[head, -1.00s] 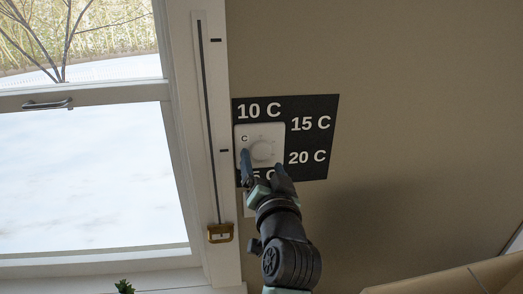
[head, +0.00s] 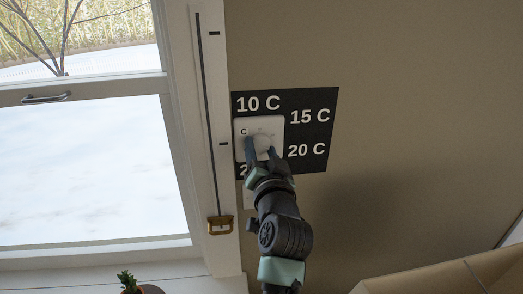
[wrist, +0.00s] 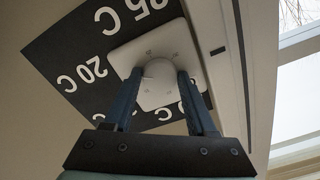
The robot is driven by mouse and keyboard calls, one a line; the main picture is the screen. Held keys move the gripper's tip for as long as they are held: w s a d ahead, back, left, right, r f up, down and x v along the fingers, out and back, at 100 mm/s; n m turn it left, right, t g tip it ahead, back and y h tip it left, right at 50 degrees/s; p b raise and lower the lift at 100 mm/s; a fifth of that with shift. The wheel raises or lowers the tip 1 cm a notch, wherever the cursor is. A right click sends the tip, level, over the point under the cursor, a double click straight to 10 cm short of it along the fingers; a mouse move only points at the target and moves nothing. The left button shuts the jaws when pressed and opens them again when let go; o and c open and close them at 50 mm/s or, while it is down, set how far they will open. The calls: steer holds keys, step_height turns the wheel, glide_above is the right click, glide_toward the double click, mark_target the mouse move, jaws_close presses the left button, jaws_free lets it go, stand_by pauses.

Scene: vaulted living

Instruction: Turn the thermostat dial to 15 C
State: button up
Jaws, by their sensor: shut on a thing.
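The thermostat is a white square plate (head: 243,127) on a black panel (head: 320,98) on the wall, with labels 10 C, 15 C and 20 C readable in the head view. A fourth label at lower left is mostly hidden by my gripper; the wrist view shows it as 25 C. The round white dial (wrist: 158,84) is at the plate's middle. My gripper (head: 259,149) is shut on the dial, with one blue finger on each side of it, as the wrist view also shows. I cannot tell which label the dial points to.
A window (head: 85,170) with a white frame stands to the left. A slotted strip with a brass handle (head: 220,225) runs down its frame. A potted plant (head: 127,281) and a cardboard-coloured box edge (head: 450,272) are low in the head view. The wall to the right is clear.

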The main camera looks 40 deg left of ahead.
steer(key=shift+c, duration=1.4)
steer(key=shift+f+b, duration=0.15)
steer(key=shift+b, duration=0.3)
steer(key=n+b, duration=0.3)
steer(key=b, duration=0.1)
steer(key=shift+f, duration=0.15)
steer(key=n+b, duration=0.4)
steer(key=b, duration=0.1)
steer(key=shift+d, duration=0.1)
steer(key=n+b, duration=0.2)
steer(key=n, duration=0.1)
steer(key=n+b, duration=0.1)
steer(key=shift+w+r, duration=0.1)
steer(key=shift+r, duration=0.15)
steer(key=shift+n+b, duration=0.3)
steer(key=shift+n, duration=0.2)
steer(key=o, duration=1.4)
steer(key=shift+c, duration=0.2)
